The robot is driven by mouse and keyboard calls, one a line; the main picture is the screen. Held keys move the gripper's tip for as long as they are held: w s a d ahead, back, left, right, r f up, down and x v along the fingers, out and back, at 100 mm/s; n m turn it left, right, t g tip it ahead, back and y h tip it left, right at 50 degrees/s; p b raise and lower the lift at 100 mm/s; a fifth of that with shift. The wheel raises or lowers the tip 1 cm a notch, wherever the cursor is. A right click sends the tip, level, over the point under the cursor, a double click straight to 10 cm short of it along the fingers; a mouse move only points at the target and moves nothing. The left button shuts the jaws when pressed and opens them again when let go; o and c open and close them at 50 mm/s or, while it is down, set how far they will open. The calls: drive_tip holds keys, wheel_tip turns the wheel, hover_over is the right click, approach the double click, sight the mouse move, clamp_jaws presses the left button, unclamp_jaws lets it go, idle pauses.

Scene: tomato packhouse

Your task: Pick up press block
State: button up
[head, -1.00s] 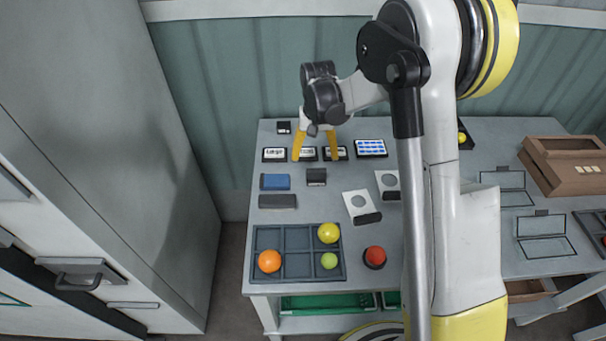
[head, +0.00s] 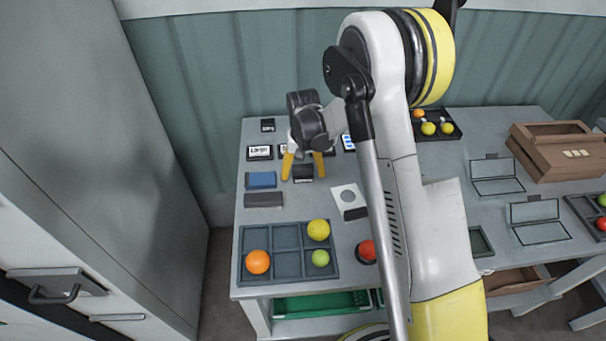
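Three small blocks lie at the left of the table: a blue block (head: 261,180), a longer dark grey block (head: 263,200) just in front of it, and a short black block (head: 303,173) to their right. No label shows which is the press block. My gripper (head: 304,172) points down with its two yellow fingers apart. The fingers appear on either side of the black block, with nothing held between them. Whether the tips are down beside it or still above it, I cannot tell.
A grey compartment tray (head: 287,279) with an orange ball and two yellow-green balls is in front. A red dome (head: 366,250) is partly behind my arm. Small labelled plates (head: 259,152) stand behind the blocks. A white card (head: 346,196) lies right. A tall grey cabinet (head: 70,130) borders the left.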

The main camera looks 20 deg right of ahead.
sight(303, 165)
drive_tip(key=c, duration=1.2)
drive_tip(key=shift+r, duration=0.1)
wheel_tip(303, 165, up, 4)
drive_tip(key=shift+r+p, duration=0.15)
drive_tip(key=shift+p, duration=0.9)
drive_tip(key=d+r+p, duration=0.1)
drive_tip(key=d+r, duration=0.1)
drive_tip(key=d, duration=0.1)
drive_tip(key=s+d+r+p, duration=0.1)
drive_tip(key=d+r, duration=0.1)
drive_tip(key=d, duration=0.2)
drive_tip(key=s+d+r+p, duration=0.1)
drive_tip(key=d+r, duration=0.1)
drive_tip(key=d, duration=0.2)
drive_tip(key=shift+s+d+r, duration=0.15)
drive_tip(key=shift+d+r, duration=0.1)
